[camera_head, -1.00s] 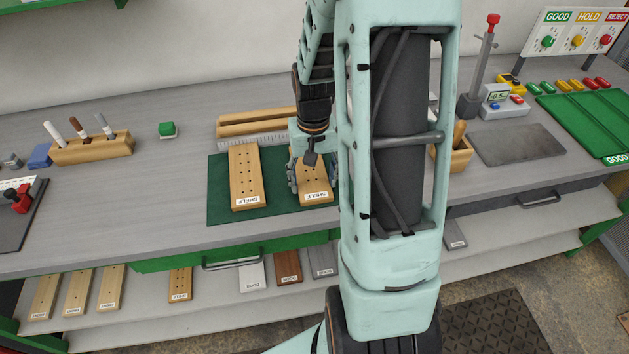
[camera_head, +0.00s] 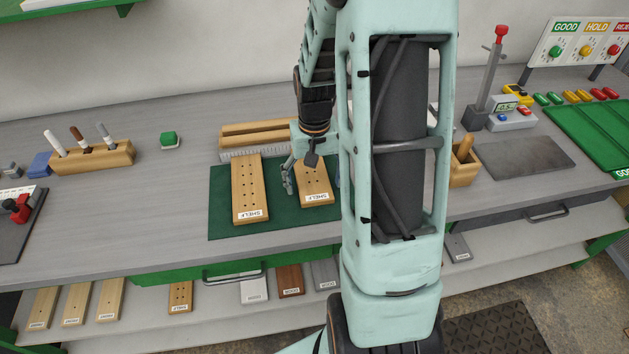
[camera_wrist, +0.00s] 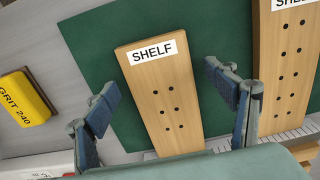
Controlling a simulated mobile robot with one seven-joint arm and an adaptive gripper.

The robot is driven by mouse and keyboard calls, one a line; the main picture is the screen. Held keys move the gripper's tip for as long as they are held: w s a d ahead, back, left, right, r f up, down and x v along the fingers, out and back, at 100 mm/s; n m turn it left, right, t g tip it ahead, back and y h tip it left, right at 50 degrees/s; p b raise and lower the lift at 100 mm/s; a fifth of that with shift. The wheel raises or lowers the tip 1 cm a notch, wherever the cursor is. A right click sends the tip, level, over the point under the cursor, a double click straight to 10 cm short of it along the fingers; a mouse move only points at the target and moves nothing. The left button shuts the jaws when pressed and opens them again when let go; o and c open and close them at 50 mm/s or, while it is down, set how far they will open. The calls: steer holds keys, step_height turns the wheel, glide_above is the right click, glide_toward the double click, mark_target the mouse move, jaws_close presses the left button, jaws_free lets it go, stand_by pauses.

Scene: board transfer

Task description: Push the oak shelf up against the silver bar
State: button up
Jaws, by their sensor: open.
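On a green mat (camera_head: 222,212), two light wooden boards labelled SHELF lie side by side. The right-hand board (camera_head: 316,191) is under my gripper (camera_head: 309,177). In the wrist view that board (camera_wrist: 163,95) lies between the two spread fingers of my open gripper (camera_wrist: 163,92). The other SHELF board (camera_head: 248,190) lies to its left. The silver bar (camera_head: 278,148), with ruled marks, runs along the back of the mat; part of it shows in the wrist view (camera_wrist: 220,146). The far end of the right-hand board is hidden by my gripper, so I cannot tell if it touches the bar.
A wooden rack (camera_head: 250,133) stands behind the bar. A pen block (camera_head: 95,157) and green block (camera_head: 170,139) are to the left. A wooden box (camera_head: 464,168), grey plate (camera_head: 526,157) and green tray (camera_head: 590,135) are to the right. A yellow GRIT 240 block (camera_wrist: 22,97) lies beside the mat.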

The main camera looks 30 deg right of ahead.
step_height(320, 180, up, 12)
stand_by(0.6)
stand_by(0.4)
